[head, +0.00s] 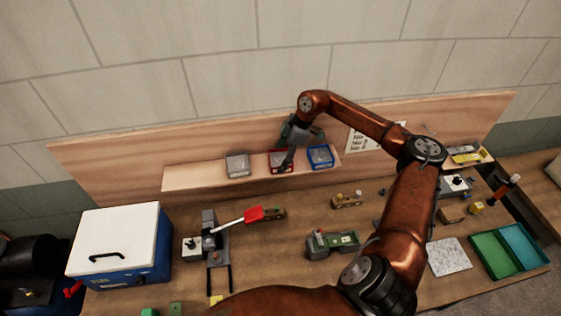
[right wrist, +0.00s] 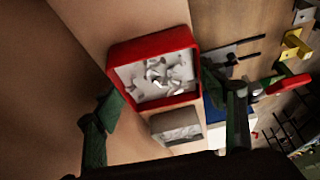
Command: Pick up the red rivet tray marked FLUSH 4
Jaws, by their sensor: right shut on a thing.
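The red tray (head: 273,158) is at the shelf between a grey tray (head: 237,165) and a blue tray (head: 320,157). In the right wrist view the red tray (right wrist: 150,47) holds several pale rivets; its marking cannot be read. My right gripper (head: 286,164) reaches down onto it from above and hides part of it. In the right wrist view its two green fingers (right wrist: 165,92) are on opposite sides of the red tray, shut on it. I cannot tell whether the tray is clear of the shelf. My left gripper is not in view.
The wooden shelf (head: 190,178) has a back board behind it. Below it, the bench carries a white-lidded blue box (head: 118,245), a red-handled tool (head: 253,214), small fixtures and a green and blue bin (head: 497,256). The grey tray (right wrist: 178,126) sits close beside the red one.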

